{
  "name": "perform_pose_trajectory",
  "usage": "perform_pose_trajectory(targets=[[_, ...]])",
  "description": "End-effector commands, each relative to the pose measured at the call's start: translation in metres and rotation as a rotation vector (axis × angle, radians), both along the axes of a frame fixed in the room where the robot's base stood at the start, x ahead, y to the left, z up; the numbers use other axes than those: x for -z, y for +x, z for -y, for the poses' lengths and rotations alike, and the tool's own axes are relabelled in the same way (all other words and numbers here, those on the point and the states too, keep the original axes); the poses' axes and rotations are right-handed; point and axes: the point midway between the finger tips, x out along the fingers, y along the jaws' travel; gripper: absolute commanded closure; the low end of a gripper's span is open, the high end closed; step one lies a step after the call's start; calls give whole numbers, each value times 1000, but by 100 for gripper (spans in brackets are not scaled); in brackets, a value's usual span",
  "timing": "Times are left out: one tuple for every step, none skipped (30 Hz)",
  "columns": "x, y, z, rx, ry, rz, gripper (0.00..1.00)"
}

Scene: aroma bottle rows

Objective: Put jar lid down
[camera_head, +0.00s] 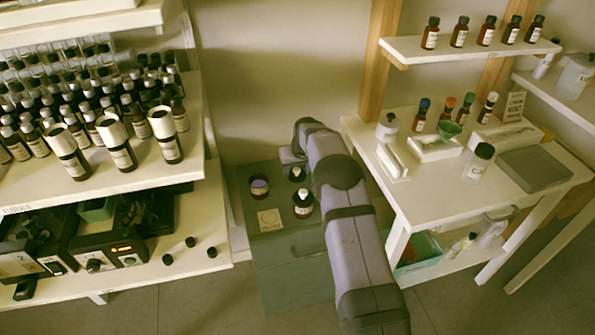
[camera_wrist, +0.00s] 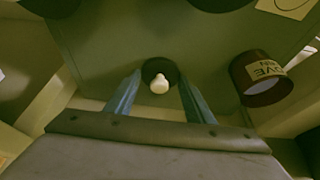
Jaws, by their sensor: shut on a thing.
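The jar lid (camera_wrist: 159,72) is dark and round with a pale knob. In the wrist view it sits between the two blue-grey fingers of my gripper (camera_wrist: 160,84), which is shut on it. In the head view a dark round thing with a white spot, seemingly the lid (camera_head: 297,173), shows beside my wrist, over the green cabinet top (camera_head: 240,178). I cannot tell whether the lid touches the surface. An open amber jar (camera_head: 259,187) with a pale purple inside stands left of it; it also shows in the wrist view (camera_wrist: 262,80). My fingers are hidden in the head view.
A dark bottle (camera_head: 303,204) stands close in front of the lid. A pale card with a circle (camera_head: 269,219) lies by the jar. A crowded bottle shelf (camera_head: 213,170) rises on the left, and a white worktable (camera_head: 370,135) on the right.

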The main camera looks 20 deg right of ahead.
Motion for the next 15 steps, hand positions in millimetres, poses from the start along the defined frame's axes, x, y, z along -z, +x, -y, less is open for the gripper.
perform_pose_trajectory(targets=[[3,0,0,0,0,1,73],[5,0,0,0,0,1,73],[5,0,0,0,0,2,73],[5,0,0,0,0,2,73],[5,0,0,0,0,2,73],[5,1,0,0,0,2,73],[5,1,0,0,0,2,73],[5,1,0,0,0,2,73],[5,0,0,0,0,2,73],[5,0,0,0,0,2,73],[6,0,0,0,0,2,73],[7,0,0,0,0,2,73],[8,0,0,0,0,2,73],[9,0,0,0,0,2,73],[8,0,0,0,0,2,42]])
